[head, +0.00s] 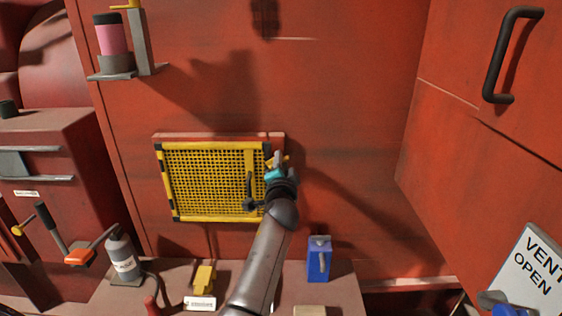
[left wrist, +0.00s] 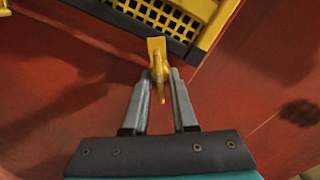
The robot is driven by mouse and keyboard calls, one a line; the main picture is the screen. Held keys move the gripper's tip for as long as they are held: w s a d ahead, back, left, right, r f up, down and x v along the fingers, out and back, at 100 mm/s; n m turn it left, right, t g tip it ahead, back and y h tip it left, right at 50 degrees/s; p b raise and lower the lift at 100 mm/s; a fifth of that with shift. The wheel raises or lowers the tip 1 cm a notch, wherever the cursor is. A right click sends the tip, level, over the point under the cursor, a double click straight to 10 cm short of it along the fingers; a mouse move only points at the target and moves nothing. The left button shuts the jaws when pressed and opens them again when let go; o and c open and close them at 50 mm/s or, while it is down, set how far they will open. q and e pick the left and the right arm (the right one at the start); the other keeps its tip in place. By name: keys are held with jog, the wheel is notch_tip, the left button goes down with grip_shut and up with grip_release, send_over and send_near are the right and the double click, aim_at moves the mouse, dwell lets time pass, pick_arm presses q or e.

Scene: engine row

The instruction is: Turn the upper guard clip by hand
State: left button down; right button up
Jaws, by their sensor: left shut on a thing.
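The yellow mesh guard (head: 205,180) is mounted on the red wall, with black marks along its frame. Its edge also shows in the left wrist view (left wrist: 185,20). The yellow upper guard clip (left wrist: 158,55) stands at the guard's edge, near its upper right corner in the head view. My left gripper (left wrist: 158,80) is shut on the clip, with one finger on each side of it. In the head view my left gripper (head: 276,166) partly hides the clip.
A dark handle (head: 248,188) is on the guard's right part. Below are a ledge (head: 340,290), a blue container (head: 319,260), a yellow item (head: 203,278) and a grey bottle (head: 122,258). A red panel with a black handle (head: 497,60) stands at right. The wall right of the guard is clear.

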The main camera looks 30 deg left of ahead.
pick_arm(q)
jog(key=m, duration=0.3)
jog(key=f+m+p, duration=0.1)
jog(key=m, duration=0.2)
jog(key=shift+s+d, duration=0.1)
jog(key=shift+d, duration=0.05)
jog(key=shift+m, duration=0.3)
jog(key=c, duration=1.1)
grip_release()
jog(key=shift+o, duration=0.6)
jog(key=shift+s+d+r, duration=0.1)
jog(key=shift+s+r, duration=0.05)
jog(key=shift+r, duration=0.1)
jog(key=v, duration=1.5)
jog(key=shift+d+b, duration=0.15)
jog(key=shift+b, duration=0.25)
